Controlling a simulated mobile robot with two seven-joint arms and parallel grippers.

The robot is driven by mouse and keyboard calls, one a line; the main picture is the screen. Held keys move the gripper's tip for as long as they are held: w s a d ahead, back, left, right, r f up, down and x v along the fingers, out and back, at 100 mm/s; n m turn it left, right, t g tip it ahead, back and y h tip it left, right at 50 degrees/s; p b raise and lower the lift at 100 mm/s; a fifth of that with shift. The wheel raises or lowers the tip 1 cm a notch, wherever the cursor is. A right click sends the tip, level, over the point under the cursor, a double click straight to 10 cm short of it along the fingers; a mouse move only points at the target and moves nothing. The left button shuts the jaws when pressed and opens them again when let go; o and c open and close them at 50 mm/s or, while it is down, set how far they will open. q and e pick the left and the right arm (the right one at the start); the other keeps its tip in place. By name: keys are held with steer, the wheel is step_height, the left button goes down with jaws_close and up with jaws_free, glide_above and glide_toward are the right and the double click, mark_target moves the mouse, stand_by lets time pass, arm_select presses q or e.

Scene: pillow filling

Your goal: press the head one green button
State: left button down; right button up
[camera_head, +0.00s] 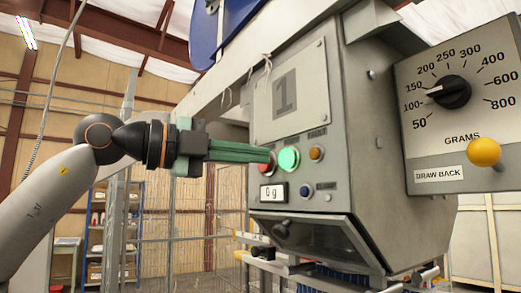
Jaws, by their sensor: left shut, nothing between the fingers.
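The head one panel (290,100) bears a large "1". Below the number is a lit green button (289,159), with an orange button (316,153) to its right and a red button (266,171) to its left, partly hidden by my fingers. My left gripper (268,156) comes in from the left, shut and empty, with green fingers pointing right. Its tips overlap the area just left of the green button; I cannot tell whether they touch the panel. My right gripper is not in view.
A display (272,193) reading "0 g" and a blue button (306,190) sit lower on the panel. At right is a GRAMS dial (452,92) with a yellow knob (484,152). A chute (310,237) is below. Shelves (112,240) stand behind at left.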

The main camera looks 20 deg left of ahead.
arm_select(q)
steer(key=b+v, duration=0.2)
steer(key=v, duration=0.9)
steer(key=shift+r, duration=0.15)
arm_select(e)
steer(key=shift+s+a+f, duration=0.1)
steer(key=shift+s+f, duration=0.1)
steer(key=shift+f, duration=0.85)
